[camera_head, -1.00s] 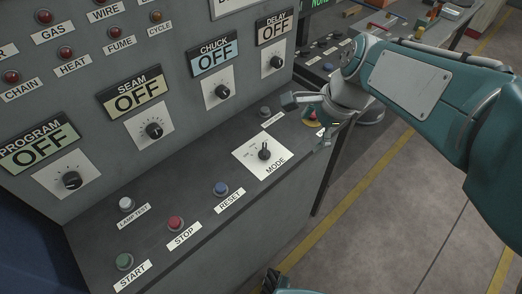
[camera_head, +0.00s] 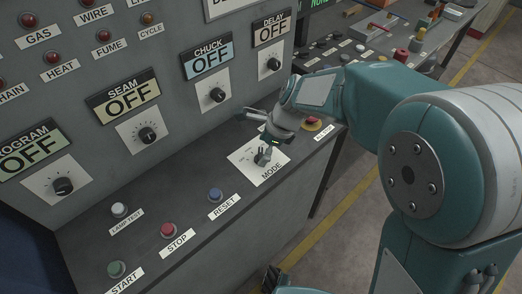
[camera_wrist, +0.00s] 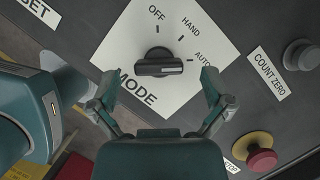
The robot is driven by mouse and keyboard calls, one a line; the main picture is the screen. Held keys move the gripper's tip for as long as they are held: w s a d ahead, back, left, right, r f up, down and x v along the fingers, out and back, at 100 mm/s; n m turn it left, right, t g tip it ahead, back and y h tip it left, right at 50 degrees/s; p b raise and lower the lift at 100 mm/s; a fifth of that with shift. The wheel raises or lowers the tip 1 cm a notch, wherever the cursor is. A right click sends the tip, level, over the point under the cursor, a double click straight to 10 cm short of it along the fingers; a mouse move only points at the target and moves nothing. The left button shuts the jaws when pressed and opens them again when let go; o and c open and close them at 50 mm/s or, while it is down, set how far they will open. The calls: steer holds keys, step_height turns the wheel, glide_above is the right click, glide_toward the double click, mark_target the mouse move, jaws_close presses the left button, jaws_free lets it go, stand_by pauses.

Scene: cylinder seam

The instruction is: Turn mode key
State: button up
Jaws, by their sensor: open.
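The mode key (camera_wrist: 158,62) is a black rotary knob on a white MODE plate (camera_wrist: 118,48) marked OFF, HAND and AUTO. In the wrist view its bar lies sideways, with the white-lined end to the right, near the AUTO mark. My gripper (camera_wrist: 158,84) is open and empty, one fingertip on each side of the knob and a little below it in that view, with no contact visible. In the head view my gripper is over the plate (camera_head: 244,155) and partly hides the knob.
A red stop button (camera_wrist: 261,158) on a yellow base and a grey COUNT ZERO button (camera_wrist: 302,56) sit right of the plate. A blue RESET button (camera_head: 215,194) and a red STOP button (camera_head: 168,230) are to the left. The upright panel (camera_head: 180,110) rises behind.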

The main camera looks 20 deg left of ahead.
steer(key=shift+s+a+f, duration=0.1)
steer(key=shift+a+f, duration=0.1)
steer(key=shift+f, duration=0.3)
steer(key=c, duration=1.1)
steer(key=shift+c, duration=0.2)
